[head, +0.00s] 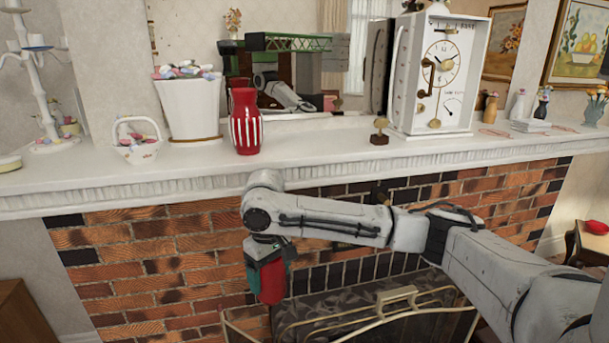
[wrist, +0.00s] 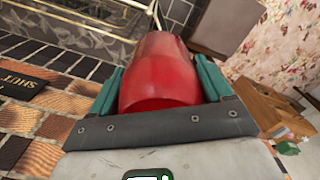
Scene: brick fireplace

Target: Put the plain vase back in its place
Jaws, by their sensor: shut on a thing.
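A plain red vase (head: 270,281) is held in my gripper (head: 268,262), below the mantel and in front of the brick fireplace. In the wrist view the red vase (wrist: 158,75) fills the space between the two green fingers of my gripper (wrist: 158,85). The gripper is shut on it and points down. The vase's gripped end is partly hidden by the gripper. A red vase with white stripes (head: 245,122) stands upright on the white mantel shelf (head: 330,146).
A white bucket (head: 190,112) and a small basket (head: 137,148) stand left of the striped vase. A small brass ornament (head: 380,131) and a white clock (head: 440,75) stand to its right. Shelf room is bare between striped vase and ornament. A fire screen (head: 400,318) stands below.

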